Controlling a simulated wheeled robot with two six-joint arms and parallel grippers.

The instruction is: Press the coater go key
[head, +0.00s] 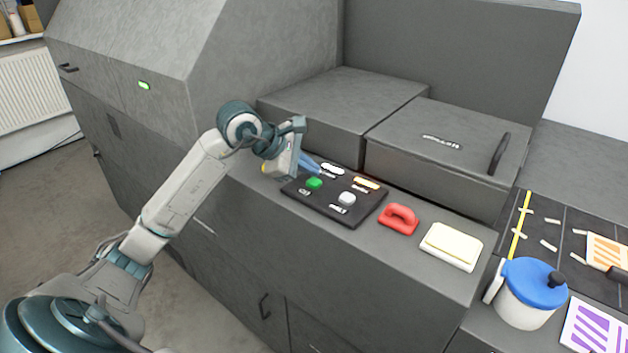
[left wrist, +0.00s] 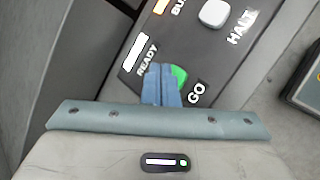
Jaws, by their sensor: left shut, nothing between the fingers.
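The go key is a round green button (head: 314,183) on a dark control panel (head: 329,196) on top of the grey machine. In the left wrist view the green key (left wrist: 180,75) sits beside the word GO, partly hidden by my blue fingers. My left gripper (head: 311,166) is shut and empty, its fingertips close to the green key. In the left wrist view the fingertips of my left gripper (left wrist: 161,69) overlap the key's left side. I cannot tell whether they touch it. My right gripper is not in view.
The panel also bears a pale halt key (head: 346,198), a white ready lamp (head: 333,170) and an orange busy lamp (head: 367,182). A red handle-shaped object (head: 399,219) and a cream pad (head: 453,245) lie to the right. A blue-lidded pot (head: 528,297) stands further right.

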